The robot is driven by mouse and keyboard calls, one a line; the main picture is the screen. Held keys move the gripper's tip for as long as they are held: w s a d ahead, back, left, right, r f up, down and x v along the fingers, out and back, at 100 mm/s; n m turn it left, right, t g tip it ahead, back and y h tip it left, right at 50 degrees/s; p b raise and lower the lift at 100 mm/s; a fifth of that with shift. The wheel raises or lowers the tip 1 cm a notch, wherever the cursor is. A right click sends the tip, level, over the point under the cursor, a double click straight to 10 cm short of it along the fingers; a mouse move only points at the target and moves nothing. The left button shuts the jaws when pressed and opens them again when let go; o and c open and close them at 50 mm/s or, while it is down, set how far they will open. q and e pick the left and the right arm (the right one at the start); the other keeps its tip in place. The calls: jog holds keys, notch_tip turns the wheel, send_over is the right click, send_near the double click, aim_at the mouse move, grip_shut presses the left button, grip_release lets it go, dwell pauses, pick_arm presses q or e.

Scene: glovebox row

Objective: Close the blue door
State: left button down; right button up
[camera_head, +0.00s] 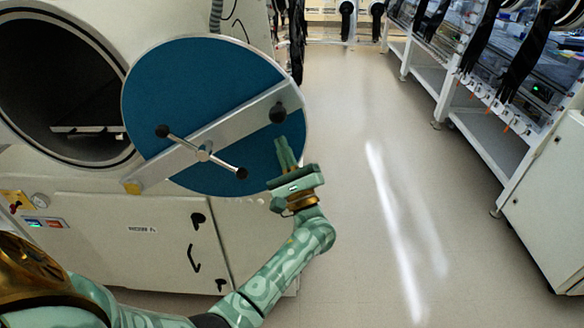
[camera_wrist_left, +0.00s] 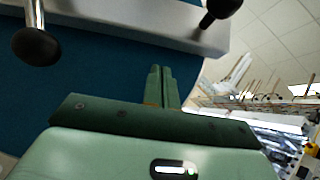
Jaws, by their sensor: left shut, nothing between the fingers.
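The blue door (camera_head: 215,85) is a round disc that stands open in the head view, swung out to the right of the dark round port (camera_head: 60,90). A grey bar (camera_head: 230,127) crosses its face, with a spoked handle (camera_head: 203,152) at its middle and a black knob (camera_head: 278,112) near its right end. My left gripper (camera_head: 285,152) is shut and empty at the door's lower right edge, below the knob. In the left wrist view its closed fingers (camera_wrist_left: 161,86) overlap the blue face (camera_wrist_left: 100,75); I cannot tell whether they touch. My right gripper is not in view.
A white cabinet (camera_head: 130,232) with black handles stands under the port. The floor (camera_head: 370,200) to the right of the door is clear. A row of gloveboxes with black gloves (camera_head: 525,55) lines the far right.

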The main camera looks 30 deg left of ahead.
pick_arm(q)
jog(key=r, duration=0.1)
jog(key=s+a+r+p, duration=0.1)
jog(key=shift+a+r, duration=0.1)
jog(key=shift+r, duration=0.3)
jog(key=shift+s, duration=0.1)
